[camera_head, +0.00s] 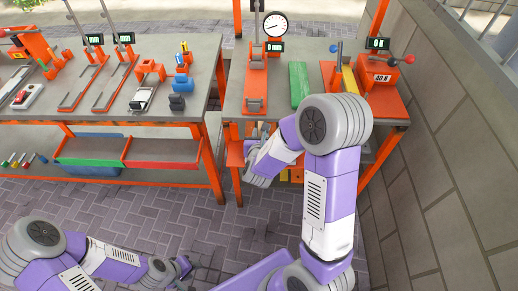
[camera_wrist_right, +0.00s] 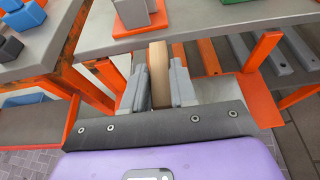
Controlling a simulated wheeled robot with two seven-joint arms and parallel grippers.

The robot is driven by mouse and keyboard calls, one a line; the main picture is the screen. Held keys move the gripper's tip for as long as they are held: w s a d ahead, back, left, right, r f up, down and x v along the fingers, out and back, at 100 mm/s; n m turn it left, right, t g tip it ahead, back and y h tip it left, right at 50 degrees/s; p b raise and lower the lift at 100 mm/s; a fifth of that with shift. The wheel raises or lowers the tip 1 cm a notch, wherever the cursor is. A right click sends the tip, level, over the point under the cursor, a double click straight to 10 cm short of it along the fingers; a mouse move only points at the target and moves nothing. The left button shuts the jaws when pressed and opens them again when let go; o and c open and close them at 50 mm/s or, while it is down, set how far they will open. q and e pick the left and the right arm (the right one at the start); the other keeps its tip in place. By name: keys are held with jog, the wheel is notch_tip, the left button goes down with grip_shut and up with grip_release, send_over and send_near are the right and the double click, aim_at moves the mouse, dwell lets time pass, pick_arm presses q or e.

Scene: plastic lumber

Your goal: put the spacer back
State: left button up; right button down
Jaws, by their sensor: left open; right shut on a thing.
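My right gripper (camera_wrist_right: 160,92) is shut on a tan, wood-coloured block (camera_wrist_right: 160,68), which I take to be the spacer. The block stands up between the grey fingers in the right wrist view. In the head view my right gripper (camera_head: 257,180) is low at the front left of the right-hand bench, and the block cannot be made out there. My left gripper (camera_head: 186,267) is open and empty over the paved floor, away from the benches.
The right-hand bench (camera_head: 231,100) bears an orange press with a dial gauge (camera_head: 275,25), a green plank (camera_head: 299,84) and an orange machine (camera_head: 380,80). The left bench (camera_head: 30,112) holds several fixtures, with red and green bins (camera_head: 165,152) below. A brick wall closes the right side.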

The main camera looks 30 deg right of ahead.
notch_tip(320, 180, down, 8)
jog(key=shift+w+r+b, duration=0.1)
jog(key=shift+b, duration=1.1)
jog(key=shift+r, duration=0.15)
jog(key=c, duration=0.9)
grip_release()
jog(key=shift+a+f, duration=0.1)
jog(key=shift+f, duration=0.1)
